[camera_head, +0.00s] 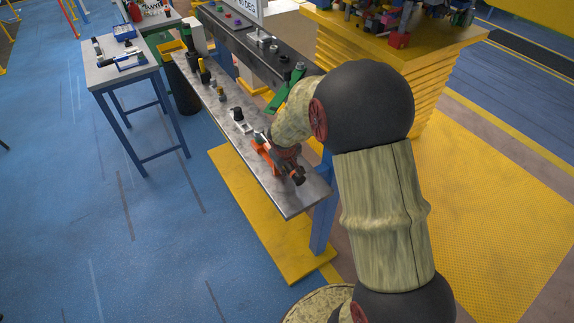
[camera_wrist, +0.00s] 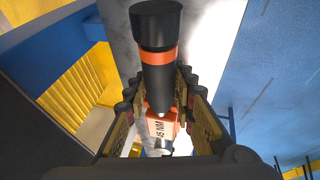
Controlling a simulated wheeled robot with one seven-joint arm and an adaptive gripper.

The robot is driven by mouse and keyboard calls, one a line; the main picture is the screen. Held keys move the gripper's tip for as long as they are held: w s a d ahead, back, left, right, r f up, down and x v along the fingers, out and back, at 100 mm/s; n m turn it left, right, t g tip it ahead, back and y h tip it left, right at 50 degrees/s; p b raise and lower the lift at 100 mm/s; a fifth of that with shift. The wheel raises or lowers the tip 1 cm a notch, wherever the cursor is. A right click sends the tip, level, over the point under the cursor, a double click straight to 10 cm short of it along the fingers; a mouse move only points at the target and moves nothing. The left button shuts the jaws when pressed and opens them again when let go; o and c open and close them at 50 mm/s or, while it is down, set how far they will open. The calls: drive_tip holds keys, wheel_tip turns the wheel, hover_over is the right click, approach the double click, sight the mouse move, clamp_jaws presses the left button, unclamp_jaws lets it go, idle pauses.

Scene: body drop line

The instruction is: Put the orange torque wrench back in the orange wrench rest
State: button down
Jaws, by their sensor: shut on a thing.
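My gripper (camera_wrist: 165,90) is shut on the orange torque wrench (camera_wrist: 157,65), around its dark shaft. The wrench has a black grip end and an orange band; it also shows in the head view (camera_head: 297,174), low over the near end of the grey bench. An orange block marked "45 NM" (camera_wrist: 162,129) lies between my fingers in the wrist view; I cannot tell whether it belongs to the wrench or the rest. An orange piece (camera_head: 263,150), likely the orange wrench rest, shows beside my gripper in the head view. My wrist and fingers hide whether wrench and rest touch.
The narrow grey bench (camera_head: 306,192) carries a light fixture with a black knob (camera_head: 240,119) and small parts farther back. A green rest (camera_head: 284,92) stands at the shelf behind. A side table (camera_head: 102,76) holds a blue tool. Blue floor is clear at left.

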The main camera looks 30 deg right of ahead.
drive_tip(key=shift+f+b, duration=0.75)
drive_tip(key=shift+f, duration=0.05)
drive_tip(key=c, duration=1.4)
unclamp_jaws()
drive_tip(key=shift+s, duration=0.1)
drive_tip(key=shift+p+v, duration=1.75)
drive_tip(key=shift+v, duration=1.8)
drive_tip(key=shift+f, duration=0.1)
